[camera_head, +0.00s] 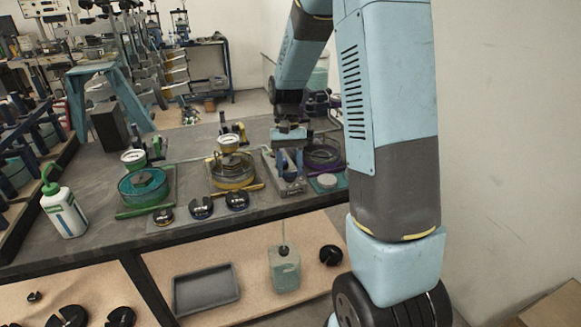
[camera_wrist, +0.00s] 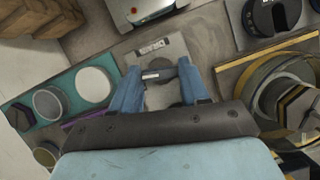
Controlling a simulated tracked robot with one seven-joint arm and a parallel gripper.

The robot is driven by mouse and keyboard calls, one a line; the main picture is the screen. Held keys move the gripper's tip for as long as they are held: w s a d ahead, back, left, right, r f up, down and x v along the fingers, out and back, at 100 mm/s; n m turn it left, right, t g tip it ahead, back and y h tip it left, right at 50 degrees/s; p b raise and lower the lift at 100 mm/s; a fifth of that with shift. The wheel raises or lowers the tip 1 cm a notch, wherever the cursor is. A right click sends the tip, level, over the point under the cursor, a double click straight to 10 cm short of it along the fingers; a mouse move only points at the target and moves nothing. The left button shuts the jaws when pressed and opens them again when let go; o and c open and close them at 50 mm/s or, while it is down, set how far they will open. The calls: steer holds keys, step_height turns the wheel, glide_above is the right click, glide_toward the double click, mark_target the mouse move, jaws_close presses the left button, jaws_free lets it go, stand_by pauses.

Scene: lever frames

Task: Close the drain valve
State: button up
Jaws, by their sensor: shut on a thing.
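My gripper (camera_head: 290,165) is lowered over a narrow grey unit (camera_head: 294,187) on the bench, between the yellow and purple stations. In the wrist view, my two blue fingers (camera_wrist: 158,80) stand on either side of a small dark handle with a pale stripe (camera_wrist: 153,75), and they are shut on it. My gripper hides most of the handle in the head view.
A yellow-based station (camera_head: 232,172) stands close on the left, with a green-based one (camera_head: 143,187) beyond it. A purple station (camera_head: 323,155) is close on the right. A white bottle (camera_head: 64,209) stands far left.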

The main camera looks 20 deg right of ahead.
steer(key=shift+w+a+n+h, duration=0.1)
steer(key=shift+n+h, duration=0.4)
steer(key=shift+n, duration=0.6)
steer(key=o, duration=1.1)
steer(key=shift+c, duration=0.2)
steer(key=v, duration=1.3)
steer(key=shift+w+r, duration=0.15)
steer(key=shift+r, duration=0.15)
